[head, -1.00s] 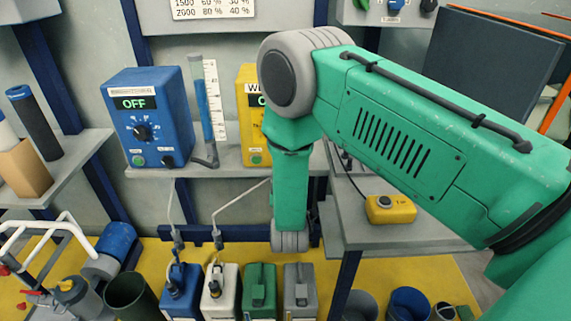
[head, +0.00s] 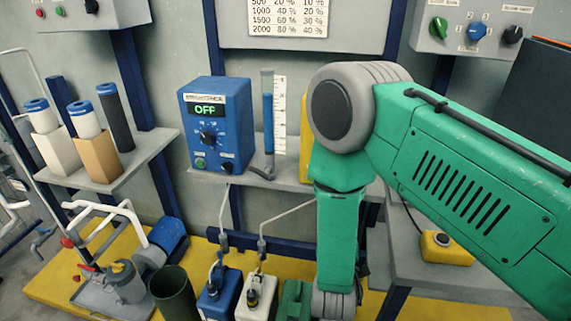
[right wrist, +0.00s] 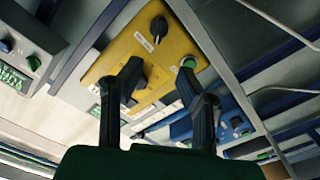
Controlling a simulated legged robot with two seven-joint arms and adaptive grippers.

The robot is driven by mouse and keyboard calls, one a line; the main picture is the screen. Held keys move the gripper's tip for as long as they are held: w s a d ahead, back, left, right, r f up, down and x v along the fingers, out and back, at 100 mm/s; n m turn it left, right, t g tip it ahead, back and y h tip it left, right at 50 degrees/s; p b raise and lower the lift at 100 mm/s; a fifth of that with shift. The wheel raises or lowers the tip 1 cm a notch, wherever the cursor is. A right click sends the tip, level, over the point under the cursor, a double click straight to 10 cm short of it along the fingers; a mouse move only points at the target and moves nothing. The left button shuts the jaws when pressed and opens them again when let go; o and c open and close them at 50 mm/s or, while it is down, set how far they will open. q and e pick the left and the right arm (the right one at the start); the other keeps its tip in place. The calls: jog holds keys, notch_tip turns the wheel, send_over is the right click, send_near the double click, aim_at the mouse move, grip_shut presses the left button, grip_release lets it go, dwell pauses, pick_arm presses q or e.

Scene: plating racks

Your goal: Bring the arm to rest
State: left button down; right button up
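My right arm (head: 470,185) is green and comes into the head view from the right, bent at a grey joint, with its lower part pointing down in front of the shelf. Its gripper is not visible in the head view. In the right wrist view my right gripper (right wrist: 160,75) shows two black fingers standing apart, with nothing held between them. Beyond the fingers is a yellow control box (right wrist: 150,45) with a black knob and a green button. I cannot tell whether the fingers touch it. My left arm and gripper are not in view.
A blue box reading OFF (head: 217,125) and a blue-filled gauge tube (head: 268,120) stand on the middle shelf. Several canisters sit below, including a white one (head: 256,298). A yellow button box (head: 446,248) is on the right bench. Filter cartridges (head: 85,120) stand on the left shelf.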

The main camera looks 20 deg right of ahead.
jog(key=s+f+g+y, duration=0.4)
jog(key=s+f, duration=0.1)
jog(key=f, duration=0.3)
jog(key=s+a+f+g+y, duration=0.1)
jog(key=s+f+g, duration=0.3)
jog(key=s, duration=0.8)
jog(key=s+a+f+g+y, duration=0.1)
jog(key=s+f+g+y, duration=0.3)
jog(key=s, duration=0.8)
jog(key=g, duration=0.2)
jog(key=shift+s+f+g, duration=0.25)
jog(key=shift+s+g, duration=0.1)
jog(key=shift+g, duration=0.05)
jog(key=shift+w+a, duration=0.1)
jog(key=shift+w, duration=0.05)
